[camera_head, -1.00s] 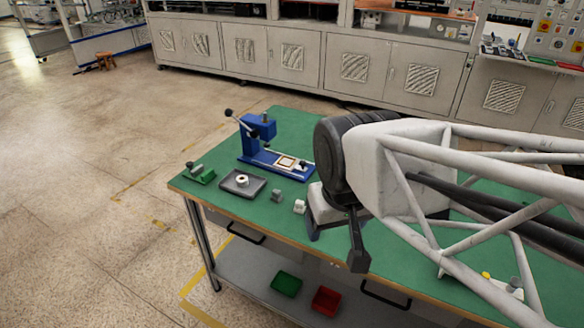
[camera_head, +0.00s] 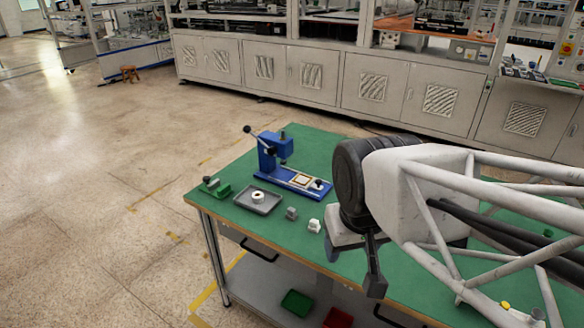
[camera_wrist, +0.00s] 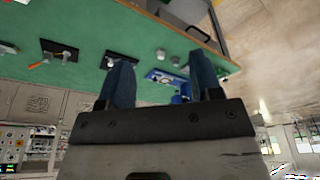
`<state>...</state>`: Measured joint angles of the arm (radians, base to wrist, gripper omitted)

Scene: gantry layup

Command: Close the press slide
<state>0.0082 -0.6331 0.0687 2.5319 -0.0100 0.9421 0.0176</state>
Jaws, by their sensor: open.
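The blue press (camera_head: 272,150) stands on the green table in the head view, with a black-knobbed lever at its upper left. Its slide (camera_head: 302,181) is pulled out to the right along the blue base and carries a pale square frame with a brown middle. A dark knob sits at the slide's right end. My gripper (camera_head: 372,272) hangs over the table's front edge, to the right of the press and apart from it. In the wrist view my gripper (camera_wrist: 163,85) has its two blue fingers spread with nothing held; part of the press (camera_wrist: 165,77) shows between them.
A grey tray (camera_head: 244,203) with a white ring (camera_head: 258,196) lies in front of the press. A green fixture (camera_head: 215,189) is at the left, and a grey block (camera_head: 291,213) and a white block (camera_head: 314,226) are near the front edge. Green and red bins are below.

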